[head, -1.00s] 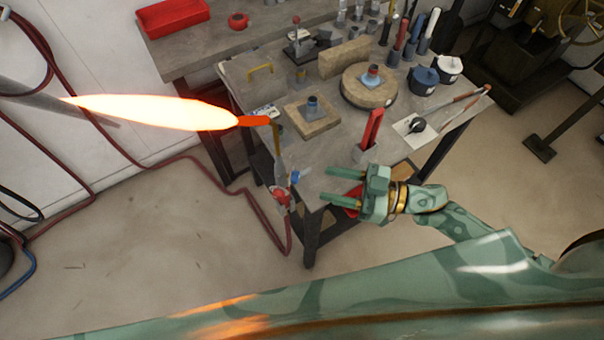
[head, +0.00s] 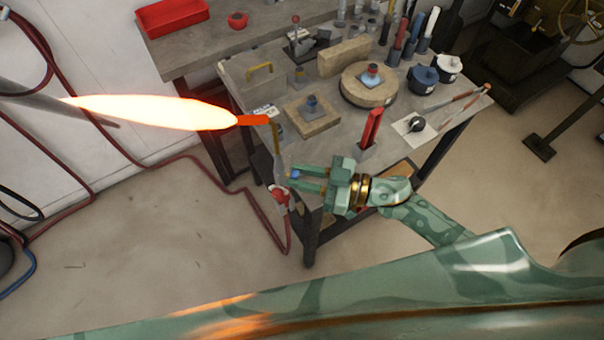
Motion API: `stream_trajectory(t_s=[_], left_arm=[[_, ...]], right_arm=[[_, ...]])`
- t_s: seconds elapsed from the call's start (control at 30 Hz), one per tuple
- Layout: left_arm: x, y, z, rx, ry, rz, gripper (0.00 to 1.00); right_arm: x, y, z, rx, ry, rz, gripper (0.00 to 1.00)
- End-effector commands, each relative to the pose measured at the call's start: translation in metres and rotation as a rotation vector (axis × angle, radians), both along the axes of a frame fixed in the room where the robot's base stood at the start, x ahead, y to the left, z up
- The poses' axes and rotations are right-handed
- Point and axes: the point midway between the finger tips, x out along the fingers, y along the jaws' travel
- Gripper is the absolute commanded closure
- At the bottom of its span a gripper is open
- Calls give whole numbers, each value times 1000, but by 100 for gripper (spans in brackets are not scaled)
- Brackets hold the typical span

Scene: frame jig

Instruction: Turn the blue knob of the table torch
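The table torch (head: 278,165) stands upright at the near left corner of the workbench, with an orange-red nozzle (head: 252,120) throwing a bright flame (head: 160,112) to the left. Its blue knob (head: 295,174) sits on the right side of the torch body, partly hidden by my fingers. A red part (head: 281,195) is just below. My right gripper (head: 296,177) comes from the right, its two fingers above and below the blue knob. The gap between them is about the knob's size, and they look shut on it. My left gripper is not in view.
The workbench (head: 330,150) holds a red-handled tool (head: 371,128), a round stone block (head: 368,92), a square block (head: 312,122) and a dial on a white card (head: 416,126). A red hose (head: 262,217) runs down to the floor. Open floor lies left of the bench.

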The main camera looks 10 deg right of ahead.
Motion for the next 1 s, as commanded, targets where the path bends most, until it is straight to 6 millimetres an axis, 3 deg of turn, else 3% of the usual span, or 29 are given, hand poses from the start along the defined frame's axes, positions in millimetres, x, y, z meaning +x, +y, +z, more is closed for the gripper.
stream_trajectory(t_s=[0.17, 0.43, 0.8, 0.83, 0.9, 1.0], left_arm=[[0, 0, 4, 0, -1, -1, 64], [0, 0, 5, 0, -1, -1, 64], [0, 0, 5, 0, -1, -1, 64], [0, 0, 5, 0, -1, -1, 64], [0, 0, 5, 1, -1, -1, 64], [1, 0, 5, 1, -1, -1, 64]], right_arm=[[0, 0, 1, -50, -95, 1, 99], [-1, 1, 0, -202, -390, 2, 99], [-1, 1, 0, -229, -442, 1, 99], [-1, 1, 0, -229, -442, 1, 74], [-1, 1, 0, -229, -441, 1, 55], [-1, 1, 0, -229, -441, 1, 55]])
